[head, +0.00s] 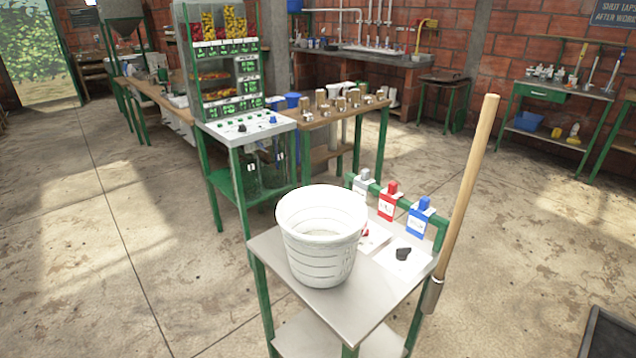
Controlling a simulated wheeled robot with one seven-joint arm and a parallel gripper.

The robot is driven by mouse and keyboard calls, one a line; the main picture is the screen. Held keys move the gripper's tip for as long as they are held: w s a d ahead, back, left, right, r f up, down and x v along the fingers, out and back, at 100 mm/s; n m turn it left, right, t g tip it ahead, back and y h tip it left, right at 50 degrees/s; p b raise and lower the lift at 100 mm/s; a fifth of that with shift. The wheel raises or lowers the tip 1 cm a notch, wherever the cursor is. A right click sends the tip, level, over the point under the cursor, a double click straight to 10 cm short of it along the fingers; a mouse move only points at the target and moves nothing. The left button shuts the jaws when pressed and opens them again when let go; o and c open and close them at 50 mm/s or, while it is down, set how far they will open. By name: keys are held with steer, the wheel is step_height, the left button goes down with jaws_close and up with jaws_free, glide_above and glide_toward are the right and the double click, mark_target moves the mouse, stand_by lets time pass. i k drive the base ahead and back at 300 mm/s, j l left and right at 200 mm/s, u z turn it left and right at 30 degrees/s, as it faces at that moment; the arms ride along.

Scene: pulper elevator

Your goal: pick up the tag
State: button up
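I cannot tell for sure which item is the tag. A small red and white piece (369,235), possibly a tag, lies on the small metal-topped table (345,308), partly hidden behind a white bucket (321,240). A grey-topped item (362,185), a red and white item (388,200) and a blue and white item (420,217) stand or hang in a row along the table's green back rail. A small black object (403,253) lies on a white sheet at the table's right. My gripper is not in view.
A long wooden handle (470,180) with a metal end rises at the table's right edge. A green-framed machine (240,127) and a wooden bench (335,112) stand behind. The concrete floor is open at left and right. A dark tray (610,335) lies at bottom right.

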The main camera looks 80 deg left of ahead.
mark_target(360, 184)
steer(key=u, duration=2.2)
steer(key=j, duration=0.4)
steer(key=i+j, duration=0.15)
steer(key=j, duration=0.25)
